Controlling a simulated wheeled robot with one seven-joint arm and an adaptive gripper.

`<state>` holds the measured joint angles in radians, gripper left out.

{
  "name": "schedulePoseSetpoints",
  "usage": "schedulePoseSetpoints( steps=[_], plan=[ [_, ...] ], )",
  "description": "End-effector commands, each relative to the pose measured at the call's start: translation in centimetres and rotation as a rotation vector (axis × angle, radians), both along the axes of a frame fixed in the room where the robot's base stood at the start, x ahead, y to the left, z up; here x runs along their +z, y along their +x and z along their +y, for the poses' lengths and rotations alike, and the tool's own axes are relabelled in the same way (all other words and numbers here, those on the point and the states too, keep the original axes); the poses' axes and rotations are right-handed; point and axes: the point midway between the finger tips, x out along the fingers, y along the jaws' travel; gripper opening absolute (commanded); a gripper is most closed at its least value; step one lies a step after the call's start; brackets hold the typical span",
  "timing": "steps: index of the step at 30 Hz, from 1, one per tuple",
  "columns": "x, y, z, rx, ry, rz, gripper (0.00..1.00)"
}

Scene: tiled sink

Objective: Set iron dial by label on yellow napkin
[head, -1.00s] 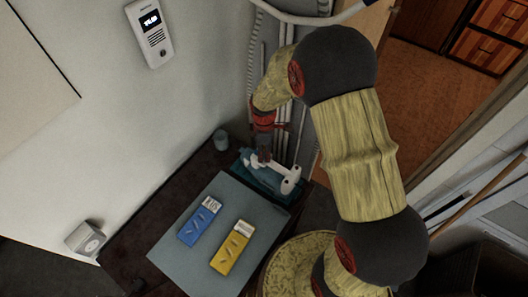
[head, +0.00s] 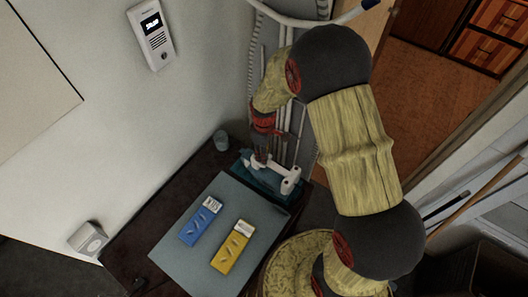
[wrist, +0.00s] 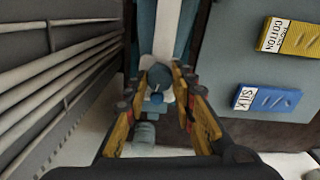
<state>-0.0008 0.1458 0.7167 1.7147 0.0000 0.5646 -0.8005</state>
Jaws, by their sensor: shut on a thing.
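A yellow napkin (head: 233,247) lies on the board, with a white label reading COTTON in the wrist view (wrist: 292,38). A blue napkin (head: 201,222) lies beside it, with a white label reading SILK in the wrist view (wrist: 266,99). The iron (head: 288,187), white and teal, sits at the board's far edge by the wall. My gripper (head: 261,157) is over the iron's left end. In the wrist view my gripper (wrist: 159,70) has a finger on each side of the round blue dial (wrist: 158,77) and is shut on it. The dial's marking cannot be read.
The grey-blue board (head: 170,256) rests on a dark table (head: 124,238). A small cup (head: 221,140) stands at the table's back corner. Pipes (wrist: 60,60) run up the wall close beside my gripper. A round patterned seat (head: 285,262) is at the front right.

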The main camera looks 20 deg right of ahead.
Motion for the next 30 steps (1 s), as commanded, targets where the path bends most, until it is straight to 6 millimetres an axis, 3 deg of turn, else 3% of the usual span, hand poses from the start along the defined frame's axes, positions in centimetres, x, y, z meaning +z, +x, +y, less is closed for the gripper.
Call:
schedulePoseSetpoints(
  steps=[15, 30],
  plan=[
    [0.07, 0.0, 0.04, -0.398, 0.0, 0.0, 0.0],
    [0.03, 0.02, 0.05, -0.514, 0.0, -0.001, 0.0]
  ],
)
